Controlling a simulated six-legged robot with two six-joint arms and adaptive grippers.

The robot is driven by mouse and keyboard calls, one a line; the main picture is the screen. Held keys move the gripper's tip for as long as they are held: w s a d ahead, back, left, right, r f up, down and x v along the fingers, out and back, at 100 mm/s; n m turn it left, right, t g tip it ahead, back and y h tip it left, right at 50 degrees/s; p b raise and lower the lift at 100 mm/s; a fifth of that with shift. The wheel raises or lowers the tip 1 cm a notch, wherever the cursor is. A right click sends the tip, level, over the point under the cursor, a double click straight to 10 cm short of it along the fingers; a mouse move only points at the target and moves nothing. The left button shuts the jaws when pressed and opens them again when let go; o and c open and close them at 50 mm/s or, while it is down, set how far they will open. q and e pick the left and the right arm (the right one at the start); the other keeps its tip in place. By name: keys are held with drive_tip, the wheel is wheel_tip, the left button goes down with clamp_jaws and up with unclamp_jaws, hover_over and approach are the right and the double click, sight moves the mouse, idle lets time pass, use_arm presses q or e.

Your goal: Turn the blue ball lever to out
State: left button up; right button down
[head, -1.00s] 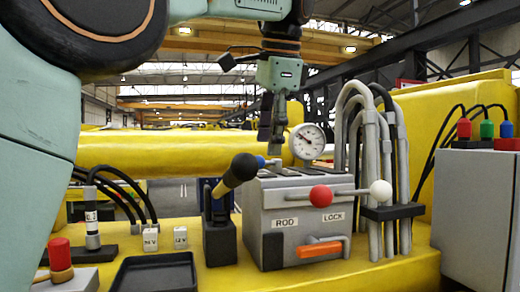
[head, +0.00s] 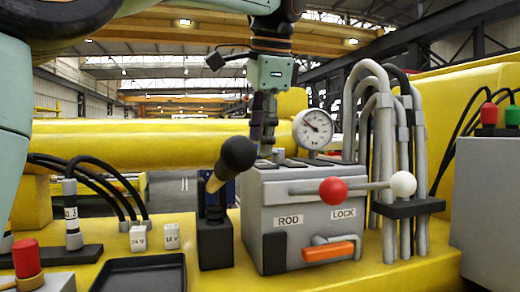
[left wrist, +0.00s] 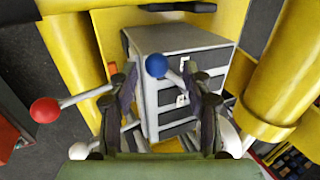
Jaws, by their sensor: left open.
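The blue ball (left wrist: 157,65) of the lever shows in the left wrist view, between the two open fingers of my left gripper (left wrist: 160,72). No finger is clearly seen touching it. In the head view my left gripper (head: 264,138) points down just above the top rear of the grey valve block (head: 308,190). The blue ball is hidden there. The block also shows in the left wrist view (left wrist: 172,42). My right gripper is in neither view.
A black-knobbed lever (head: 237,154) stands left of the block. A red ball (head: 333,190) and a white ball (head: 403,184) are on rods in front. A gauge (head: 312,129) and grey pipes (head: 385,120) stand close to the right. A black tray (head: 140,274) lies at front left.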

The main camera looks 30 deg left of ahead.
use_arm(q)
drive_tip(key=shift+s+a+f, duration=0.15)
drive_tip(key=shift+a+f, duration=0.05)
drive_tip(key=shift+f, duration=0.25)
drive_tip(key=shift+s+f, duration=0.1)
drive_tip(key=shift+s, duration=0.35)
drive_tip(key=shift+w+f, duration=0.1)
drive_tip(key=shift+w, duration=0.35)
drive_tip(key=shift+w+f, duration=0.15)
drive_tip(key=shift+w, duration=0.15)
drive_tip(key=c, duration=0.3)
drive_tip(key=shift+s+r, duration=0.2)
drive_tip(key=shift+s, duration=0.3)
drive_tip(key=c, duration=0.5)
clamp_jaws()
drive_tip(key=shift+w, duration=0.1)
